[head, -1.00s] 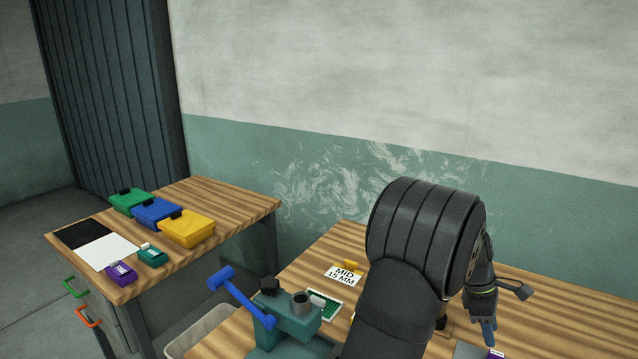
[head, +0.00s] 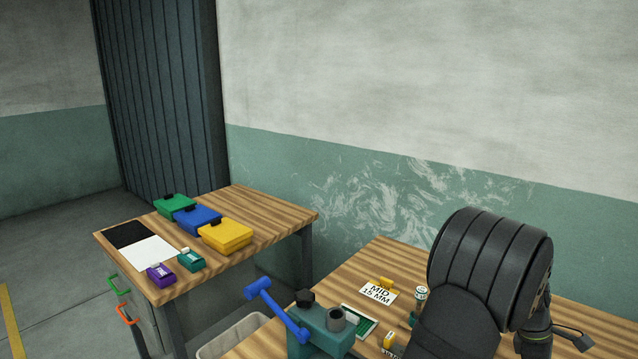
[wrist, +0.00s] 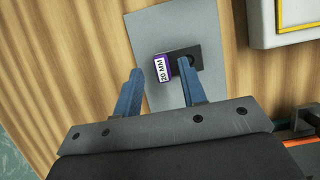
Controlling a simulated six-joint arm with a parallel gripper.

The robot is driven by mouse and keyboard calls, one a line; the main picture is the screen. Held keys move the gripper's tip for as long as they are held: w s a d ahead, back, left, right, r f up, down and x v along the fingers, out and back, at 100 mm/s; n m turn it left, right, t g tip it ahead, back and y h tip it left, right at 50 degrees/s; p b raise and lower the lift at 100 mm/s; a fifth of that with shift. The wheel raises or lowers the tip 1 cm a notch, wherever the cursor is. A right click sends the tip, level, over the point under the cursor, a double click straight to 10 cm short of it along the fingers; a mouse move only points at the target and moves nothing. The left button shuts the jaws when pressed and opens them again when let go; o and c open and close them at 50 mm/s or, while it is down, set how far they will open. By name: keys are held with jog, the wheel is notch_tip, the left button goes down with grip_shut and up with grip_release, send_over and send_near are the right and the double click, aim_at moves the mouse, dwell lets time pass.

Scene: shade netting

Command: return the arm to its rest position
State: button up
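My arm (head: 490,270) rises over the right part of the wooden bench in the head view, and my gripper is out of sight there, below the frame or behind the arm. In the wrist view my gripper (wrist: 160,82) has two blue fingers spread apart with nothing held between them. Just past the fingertips, a purple piece with a white "20 MM" label (wrist: 162,69) lies by a small black plate (wrist: 188,55) on a grey sheet (wrist: 176,22). I cannot tell the height of the fingers above the sheet.
A teal vise (head: 322,330) with a blue handle (head: 277,308) stands left of my arm. A "MID 15 MM" card (head: 377,293) and a small bottle (head: 421,294) lie nearby. A side bench (head: 270,212) holds coloured boxes. A pale box (wrist: 285,22) is at the wrist view's upper right.

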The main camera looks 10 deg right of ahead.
notch_tip(320, 180, down, 4)
jog(key=shift+r, duration=0.1)
jog(key=v, duration=1.3)
jog(key=x, duration=1.2)
jog(key=shift+s+d+f, duration=0.1)
jog(key=shift+s+f, duration=0.1)
jog(key=shift+f, duration=0.15)
notch_tip(320, 180, up, 4)
jog(key=shift+d+r, duration=0.1)
jog(key=shift+r, duration=0.15)
jog(key=s+r, duration=0.7)
jog(key=s, duration=0.5)
jog(key=w+a+r+n+t+h, duration=0.1)
jog(key=w+a+n+t, duration=0.2)
jog(key=w+a+n, duration=0.95)
jog(key=w+a+f+n+t, duration=0.1)
jog(key=w+a+n, duration=0.1)
jog(key=a, duration=1)
jog(key=w+a+f+n+t+y, duration=0.1)
jog(key=w+a+n+t, duration=0.1)
jog(key=a, duration=1)
jog(key=shift+w+a+f+n, duration=0.25)
jog(key=shift+w+n, duration=0.5)
jog(key=shift+w, duration=0.3)
